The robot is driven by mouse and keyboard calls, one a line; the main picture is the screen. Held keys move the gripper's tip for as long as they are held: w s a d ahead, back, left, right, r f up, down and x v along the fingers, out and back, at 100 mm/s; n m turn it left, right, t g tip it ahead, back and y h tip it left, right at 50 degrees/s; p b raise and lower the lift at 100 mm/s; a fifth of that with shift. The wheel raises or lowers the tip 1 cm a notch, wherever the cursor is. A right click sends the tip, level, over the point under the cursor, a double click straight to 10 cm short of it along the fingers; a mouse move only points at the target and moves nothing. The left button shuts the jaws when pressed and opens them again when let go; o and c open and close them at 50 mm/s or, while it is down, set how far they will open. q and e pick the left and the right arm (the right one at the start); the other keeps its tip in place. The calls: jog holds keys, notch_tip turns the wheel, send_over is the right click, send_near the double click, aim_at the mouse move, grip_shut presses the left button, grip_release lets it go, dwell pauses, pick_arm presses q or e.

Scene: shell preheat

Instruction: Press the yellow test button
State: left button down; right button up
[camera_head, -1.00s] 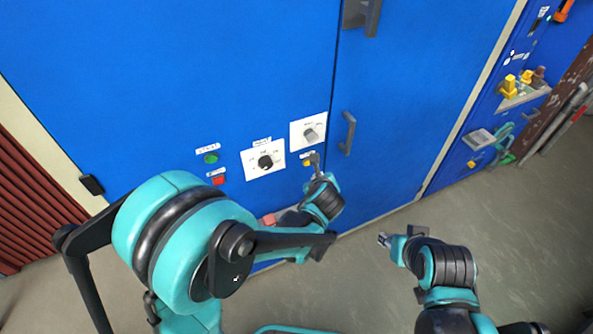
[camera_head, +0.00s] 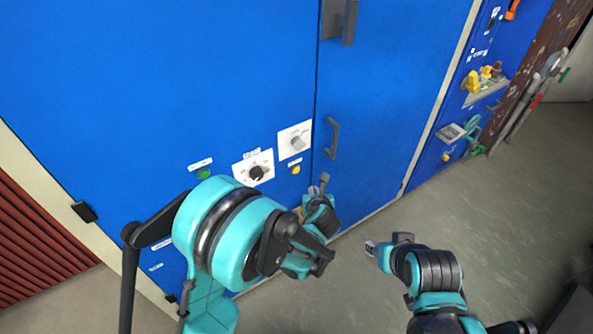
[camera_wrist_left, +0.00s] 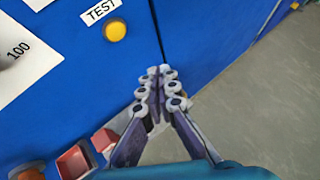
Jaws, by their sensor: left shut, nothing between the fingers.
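The yellow test button (camera_head: 296,170) sits on the blue cabinet front under a white dial plate. In the left wrist view the round yellow button (camera_wrist_left: 115,30) is just below the white TEST label (camera_wrist_left: 101,11). My left gripper (camera_head: 322,180) is shut and empty, below and right of the button in the head view. In the left wrist view its fingertips (camera_wrist_left: 159,70) are together, apart from the button, below and right of it. My right gripper (camera_head: 371,248) is over the floor, away from the cabinet; its fingers are too small to read.
Two dial plates, one with a black knob (camera_head: 256,172) and one with a grey knob (camera_head: 297,142), are above and left of the gripper. A green button (camera_head: 204,174) is further left. A door handle (camera_head: 332,138) projects nearby. A red box (camera_wrist_left: 73,161) is low in the wrist view.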

pick_arm(q)
jog(key=w+a, duration=0.4)
jog(key=w, duration=0.1)
jog(key=shift+w, duration=0.35)
jog(key=shift+w+a, duration=0.1)
jog(key=shift+a, duration=0.05)
dwell(1.2)
jog(key=shift+w+a, duration=0.15)
jog(key=shift+w, duration=0.05)
jog(key=shift+w+a, duration=0.25)
jog(key=shift+w, duration=0.1)
dwell(0.8)
jog(key=shift+s, duration=0.1)
jog(key=shift+s+d+b, duration=0.35)
jog(key=shift+s+d, duration=0.15)
jog(key=shift+s, duration=0.1)
jog(key=shift+s+d+b, duration=0.2)
jog(key=shift+s+d, duration=0.55)
jog(key=shift+s, duration=0.3)
jog(key=shift+s+d+b, duration=0.15)
jog(key=shift+s+d, duration=0.55)
jog(key=shift+s, duration=0.3)
